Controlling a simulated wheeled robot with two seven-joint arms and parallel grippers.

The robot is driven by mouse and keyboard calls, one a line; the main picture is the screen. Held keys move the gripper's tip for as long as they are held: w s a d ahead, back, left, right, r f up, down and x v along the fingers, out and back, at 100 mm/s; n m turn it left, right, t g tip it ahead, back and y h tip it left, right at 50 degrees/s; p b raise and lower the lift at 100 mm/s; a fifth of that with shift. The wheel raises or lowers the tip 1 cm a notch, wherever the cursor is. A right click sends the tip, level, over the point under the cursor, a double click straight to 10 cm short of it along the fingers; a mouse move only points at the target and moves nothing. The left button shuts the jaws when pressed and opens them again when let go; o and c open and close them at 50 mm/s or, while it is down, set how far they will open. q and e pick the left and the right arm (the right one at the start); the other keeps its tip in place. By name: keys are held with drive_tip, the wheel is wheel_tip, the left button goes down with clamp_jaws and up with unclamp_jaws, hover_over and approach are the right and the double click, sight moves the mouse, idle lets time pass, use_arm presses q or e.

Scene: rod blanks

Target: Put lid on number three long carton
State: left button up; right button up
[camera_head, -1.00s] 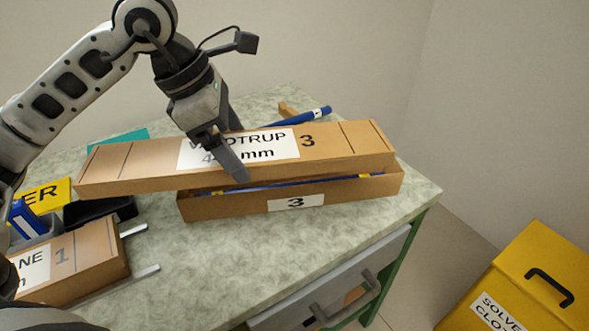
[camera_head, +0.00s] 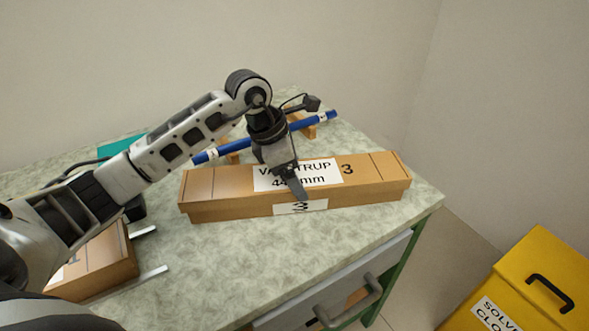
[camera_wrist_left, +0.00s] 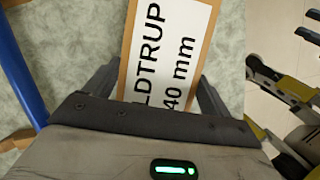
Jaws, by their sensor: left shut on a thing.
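The brown cardboard lid (camera_head: 376,169), with a white label and a printed 3, lies over the number three long carton (camera_head: 240,212). The carton's front wall with its white "3" label shows below the lid. The lid looks level and lined up with the carton along its length; whether it is fully seated I cannot tell. My left gripper (camera_head: 296,180) is shut on the lid, across its width near the middle. In the left wrist view the lid (camera_wrist_left: 170,60) lies between the two fingers.
A blue rod (camera_head: 322,117) rests on wooden supports (camera_head: 303,125) behind the carton. The number 1 carton (camera_head: 105,262) is at front left beside metal rails (camera_head: 140,285). A grey drawer (camera_head: 340,285) is below the table's front edge; a yellow bin (camera_head: 545,280) stands at right.

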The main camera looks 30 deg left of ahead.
use_arm(q)
drive_tip(key=shift+f, duration=0.1)
drive_tip(key=shift+f, duration=0.15)
drive_tip(key=o, duration=0.9)
drive_tip(key=shift+c, duration=0.2)
drive_tip(key=v, duration=1.2)
